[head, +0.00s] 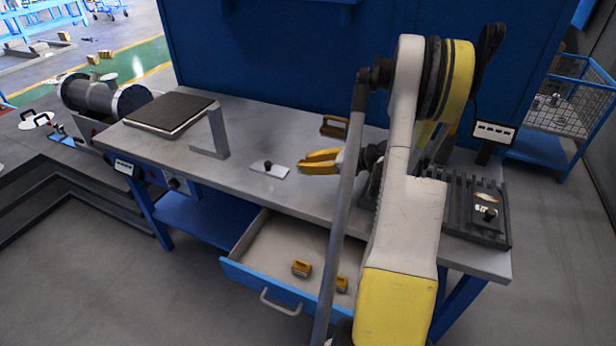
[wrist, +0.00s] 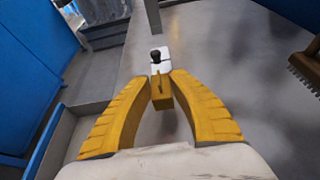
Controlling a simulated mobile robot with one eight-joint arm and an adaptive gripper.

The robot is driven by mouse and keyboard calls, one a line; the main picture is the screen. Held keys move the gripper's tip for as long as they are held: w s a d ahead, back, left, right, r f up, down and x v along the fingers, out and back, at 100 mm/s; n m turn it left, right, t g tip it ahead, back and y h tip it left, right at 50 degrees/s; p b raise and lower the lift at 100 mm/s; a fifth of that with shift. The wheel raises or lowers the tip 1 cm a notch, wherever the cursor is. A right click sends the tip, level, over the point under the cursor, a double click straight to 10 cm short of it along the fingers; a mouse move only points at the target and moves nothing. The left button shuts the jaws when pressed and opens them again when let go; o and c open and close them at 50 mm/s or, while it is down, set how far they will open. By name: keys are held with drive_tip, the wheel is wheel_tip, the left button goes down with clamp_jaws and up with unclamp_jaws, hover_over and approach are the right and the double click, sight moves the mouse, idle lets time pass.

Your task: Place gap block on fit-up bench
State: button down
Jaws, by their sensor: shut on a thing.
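My gripper (head: 320,163) has yellow fingers and is over the middle of the grey fit-up bench (head: 250,120). In the wrist view my gripper (wrist: 160,84) is shut on a small yellow block, the gap block (wrist: 162,97), held between the fingertips. In the head view the fingers hide the block. Beyond it in the wrist view is a white plate with a black knob (wrist: 158,62); this plate also lies on the bench in the head view (head: 277,171). I cannot tell whether the block touches the bench.
An open drawer (head: 270,240) below the bench holds two yellow blocks (head: 301,268). A brush (head: 334,127) lies behind my gripper. A grey bracket (head: 216,132) and dark pad (head: 170,112) are at left, a ribbed black fixture (head: 470,200) at right. Bare bench surrounds the plate.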

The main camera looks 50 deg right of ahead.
drive_tip(key=shift+f+b, duration=0.95)
drive_tip(key=shift+f, duration=0.95)
drive_tip(key=shift+f, duration=0.1)
drive_tip(key=shift+f, duration=0.15)
drive_tip(key=c, duration=1.3)
unclamp_jaws()
drive_tip(key=shift+o, duration=0.2)
